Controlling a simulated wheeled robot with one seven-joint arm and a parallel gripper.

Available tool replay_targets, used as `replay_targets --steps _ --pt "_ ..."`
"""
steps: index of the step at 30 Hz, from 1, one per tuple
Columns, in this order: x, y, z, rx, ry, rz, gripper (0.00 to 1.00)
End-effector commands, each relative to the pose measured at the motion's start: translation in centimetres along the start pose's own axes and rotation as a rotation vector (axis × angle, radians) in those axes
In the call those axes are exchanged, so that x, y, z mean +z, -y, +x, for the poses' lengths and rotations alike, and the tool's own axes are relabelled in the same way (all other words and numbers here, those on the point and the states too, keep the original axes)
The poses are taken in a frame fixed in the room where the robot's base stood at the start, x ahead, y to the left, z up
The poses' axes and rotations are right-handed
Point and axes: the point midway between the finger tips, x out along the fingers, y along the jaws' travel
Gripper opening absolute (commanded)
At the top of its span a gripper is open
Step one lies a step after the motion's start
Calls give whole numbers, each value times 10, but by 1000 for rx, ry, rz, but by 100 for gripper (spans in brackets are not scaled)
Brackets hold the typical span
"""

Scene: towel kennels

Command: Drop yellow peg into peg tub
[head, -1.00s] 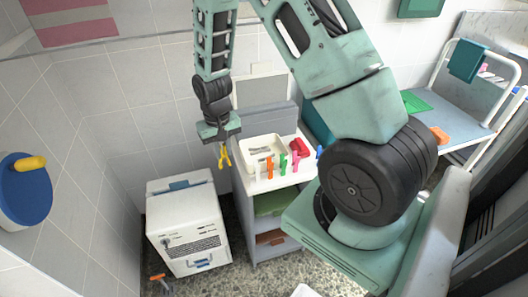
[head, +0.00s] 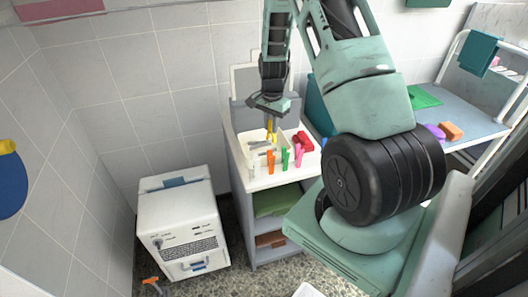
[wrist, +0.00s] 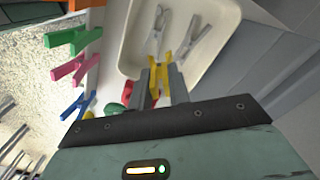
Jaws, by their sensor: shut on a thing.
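My gripper (head: 269,118) is shut on the yellow peg (head: 270,128). In the wrist view the yellow peg (wrist: 157,78) sits between the fingertips of my gripper (wrist: 163,85), pointing toward the cream peg tub (wrist: 130,42). In the head view the peg hangs over the tub (head: 256,168), which stands on top of a grey cabinet. Grey pegs (wrist: 160,35) lie inside the tub. I cannot tell exactly how high the yellow peg is above them.
Orange (head: 270,160), green (head: 285,158) and pink (head: 299,155) pegs stand along the tub's front side. A red thing (head: 302,140) is at its right. A white kennel-like box (head: 180,220) stands on the floor at left. A trolley (head: 455,110) is at right.

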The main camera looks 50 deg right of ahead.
Motion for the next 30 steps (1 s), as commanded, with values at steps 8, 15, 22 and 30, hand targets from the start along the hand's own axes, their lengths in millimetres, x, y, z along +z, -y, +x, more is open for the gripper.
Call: replay_targets --steps 8,15,22,30 --pt "0 0 36 1 0 -3 6" --pt "0 0 39 0 -1 -3 6" --pt "0 0 38 0 -1 -3 44" --pt "0 0 38 0 -1 -3 44"
